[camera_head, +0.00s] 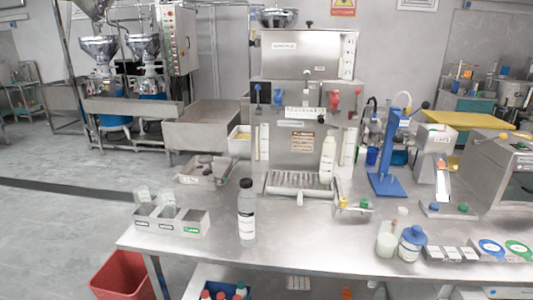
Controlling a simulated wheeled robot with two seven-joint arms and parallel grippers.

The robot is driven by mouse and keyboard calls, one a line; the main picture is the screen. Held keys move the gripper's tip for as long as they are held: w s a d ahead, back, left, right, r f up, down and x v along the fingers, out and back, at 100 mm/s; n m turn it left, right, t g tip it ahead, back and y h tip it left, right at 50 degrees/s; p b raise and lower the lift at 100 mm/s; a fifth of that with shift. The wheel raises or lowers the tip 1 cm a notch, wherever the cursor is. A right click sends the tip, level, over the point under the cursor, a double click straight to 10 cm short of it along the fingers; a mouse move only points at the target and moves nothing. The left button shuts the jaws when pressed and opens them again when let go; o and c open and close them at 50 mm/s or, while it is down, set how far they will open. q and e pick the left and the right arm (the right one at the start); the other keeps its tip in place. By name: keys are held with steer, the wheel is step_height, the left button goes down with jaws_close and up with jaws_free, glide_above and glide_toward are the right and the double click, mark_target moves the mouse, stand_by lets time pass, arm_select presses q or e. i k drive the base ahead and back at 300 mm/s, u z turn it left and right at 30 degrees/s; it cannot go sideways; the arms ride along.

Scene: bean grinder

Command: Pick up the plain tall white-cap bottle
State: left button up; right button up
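A tall white bottle (327,158) stands upright by the right end of the slotted drip tray (281,187), in front of the steel machine. Its cap looks white; fine detail is too small to read. A short white bottle with a blue cap (412,244) stands at the front right. Neither of my grippers shows in this view.
A steel bin tray (170,223) with clear cups sits at the table's left. A blue stand (386,185) and white jar (386,243) are at the right. Small valves (355,205) sit right of the drip tray. The table's front middle (310,240) is clear.

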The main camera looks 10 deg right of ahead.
mark_target(329, 149)
steer(key=u, duration=0.2)
steer(key=i, duration=0.9)
steer(key=z, duration=0.2)
